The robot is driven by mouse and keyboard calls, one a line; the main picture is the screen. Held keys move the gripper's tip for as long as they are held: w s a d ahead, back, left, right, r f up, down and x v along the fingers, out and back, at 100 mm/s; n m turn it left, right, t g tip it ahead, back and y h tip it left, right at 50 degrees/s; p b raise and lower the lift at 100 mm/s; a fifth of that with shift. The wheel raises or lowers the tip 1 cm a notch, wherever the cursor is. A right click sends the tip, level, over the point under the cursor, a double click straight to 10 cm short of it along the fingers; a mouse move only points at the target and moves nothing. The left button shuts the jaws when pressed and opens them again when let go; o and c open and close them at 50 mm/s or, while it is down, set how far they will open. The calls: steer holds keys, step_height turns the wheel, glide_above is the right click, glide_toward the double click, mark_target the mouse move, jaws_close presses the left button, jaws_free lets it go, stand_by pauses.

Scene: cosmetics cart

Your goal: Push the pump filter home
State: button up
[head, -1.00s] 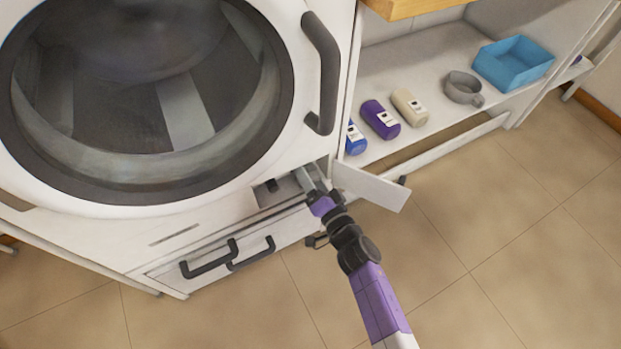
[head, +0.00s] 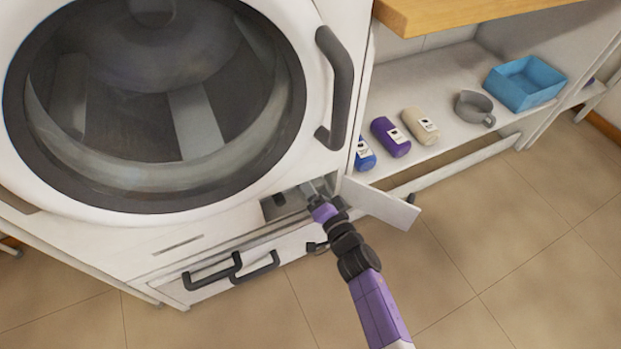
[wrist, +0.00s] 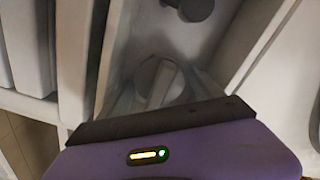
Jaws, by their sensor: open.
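The pump filter shows in the wrist view as a round grey knob (wrist: 150,72) with a raised grip bar, inside a pale recess. My gripper (wrist: 165,92) is open, and its pale fingers reach toward the knob, overlapping it in the picture. I cannot tell whether they touch it or how deep the filter sits. In the head view my gripper (head: 314,192) reaches into the small service opening (head: 266,209) at the washer's lower right. The opening's white flap (head: 380,202) stands open to the right. The filter is not clear in the head view.
A dark round part (wrist: 190,8) sits beyond the knob. The washer's round door (head: 155,205) is above the opening, and dark drawer handles (head: 254,267) are to the lower left. The shelf at right holds bottles, including a purple bottle (head: 390,137), a grey mug (head: 473,106) and a blue bin (head: 524,84).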

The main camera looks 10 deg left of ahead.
steer(key=p+v, duration=0.4)
steer(key=v, duration=0.3)
steer(key=shift+s, duration=0.2)
steer(key=shift+d, duration=0.1)
steer(key=s+d+r+h, duration=0.3)
steer(key=s+d, duration=0.2)
steer(key=s, duration=0.4)
steer(key=s+d+r+n+t+h, duration=0.1)
steer(key=s+d+r+h, duration=0.1)
steer(key=s+d, duration=0.6)
steer(key=s+d+r+h, duration=0.3)
steer(key=s, duration=0.8)
steer(key=s+d+r+n+g+h, duration=0.1)
steer(key=s+d+r+n, duration=0.1)
steer(key=s+d+r, duration=0.3)
steer(key=s+d+r+n+h, duration=0.1)
steer(key=s+d+r, duration=0.1)
steer(key=s+r, duration=0.4)
step_height(320, 180, up, 25)
steer(key=w+p, duration=0.1)
steer(key=p, duration=2.2)
steer(key=shift+w+p, duration=0.15)
steer(key=shift+p, duration=0.25)
